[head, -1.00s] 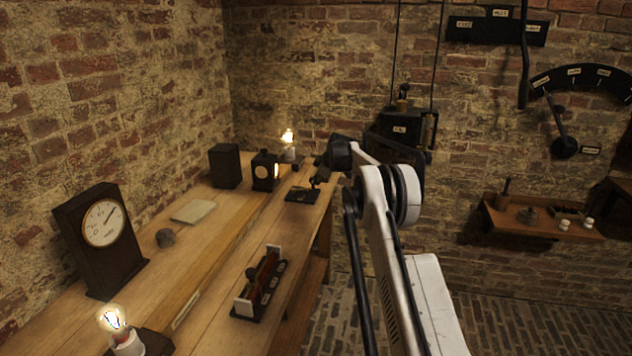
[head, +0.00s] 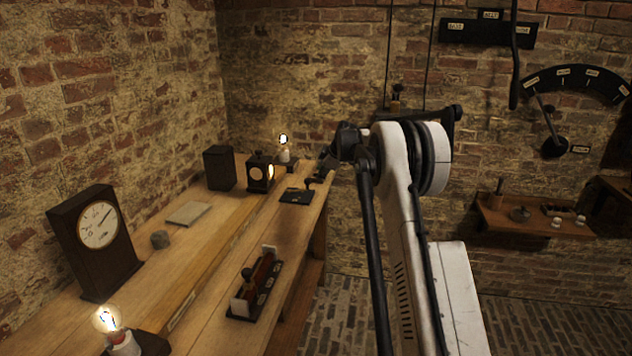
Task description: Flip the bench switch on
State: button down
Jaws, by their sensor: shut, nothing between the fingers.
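A small dark base plate (head: 297,196) with pale marks lies on the far end of the wooden bench (head: 215,250); it appears to be the bench switch. Its lever is too small and dark to read, so I cannot tell its position. My gripper (head: 319,176) is shut and empty, just above and right of the plate's far edge. I cannot tell whether it touches the switch. Nearer on the bench is a longer dark device (head: 257,286) with a round knob, white end pieces and small labels.
A lit bulb (head: 108,321) stands at the near end, another lit bulb (head: 284,141) at the far end. A shelf (head: 535,217) hangs right.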

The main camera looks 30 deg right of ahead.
jog(key=shift+d+v, duration=0.2)
jog(key=shift+v, duration=0.95)
